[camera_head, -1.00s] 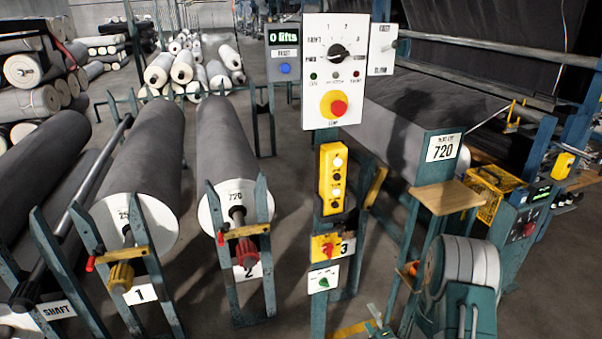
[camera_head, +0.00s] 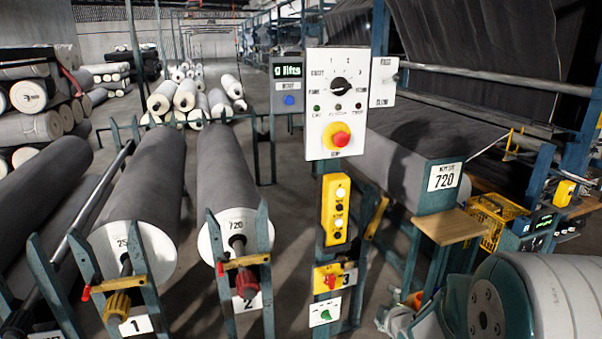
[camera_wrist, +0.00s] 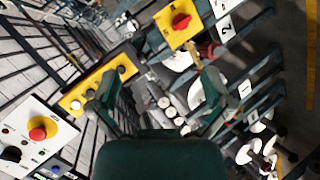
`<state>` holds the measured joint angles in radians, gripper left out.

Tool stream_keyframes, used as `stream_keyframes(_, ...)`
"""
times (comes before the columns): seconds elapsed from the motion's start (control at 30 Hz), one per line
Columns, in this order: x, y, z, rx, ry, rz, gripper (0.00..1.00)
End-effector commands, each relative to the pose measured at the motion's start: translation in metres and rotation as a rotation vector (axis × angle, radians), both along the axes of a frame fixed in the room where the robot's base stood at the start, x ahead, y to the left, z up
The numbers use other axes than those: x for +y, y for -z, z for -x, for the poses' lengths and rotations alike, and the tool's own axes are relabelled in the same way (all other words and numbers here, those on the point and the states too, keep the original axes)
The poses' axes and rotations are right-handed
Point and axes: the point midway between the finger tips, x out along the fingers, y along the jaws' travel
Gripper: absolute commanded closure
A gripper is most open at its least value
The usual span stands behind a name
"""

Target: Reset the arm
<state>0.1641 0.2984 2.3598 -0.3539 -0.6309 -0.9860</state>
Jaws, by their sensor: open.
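My gripper (camera_wrist: 160,105) shows in the wrist view with its two green fingers spread apart and nothing between them. The space between the fingers shows distant rolls, beyond the control post. In the head view, parts of my arm fill the lower right corner, and the gripper's fingers cannot be made out clearly there. The control post stands in front of me with a white panel (camera_head: 335,104), a red stop button on yellow, and a yellow button box (camera_head: 335,209). In the wrist view the white panel (camera_wrist: 35,140) is at the lower left, apart from the fingers.
Two grey rolls, one at stand 1 (camera_head: 140,200) and one at stand 2 (camera_head: 226,180), lie in blue frames on the left. Open floor runs down the aisle behind.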

Motion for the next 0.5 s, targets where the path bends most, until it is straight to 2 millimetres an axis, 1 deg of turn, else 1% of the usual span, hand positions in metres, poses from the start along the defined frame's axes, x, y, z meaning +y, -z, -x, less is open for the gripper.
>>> stream_keyframes(0.03,0.0,-0.017,0.006,0.02,0.039,-0.029,0.0)
stream_keyframes(0.17,0.0,-0.045,0.027,0.096,0.157,-0.127,0.0)
stream_keyframes(0.27,0.001,-0.066,0.048,0.151,0.25,-0.208,0.0)
stream_keyframes(0.37,0.003,-0.085,0.073,0.204,0.343,-0.294,0.0)
stream_keyframes(0.47,0.007,-0.102,0.1,0.257,0.437,-0.382,0.0)
stream_keyframes(0.5,0.009,-0.108,0.112,0.278,0.474,-0.42,0.0)
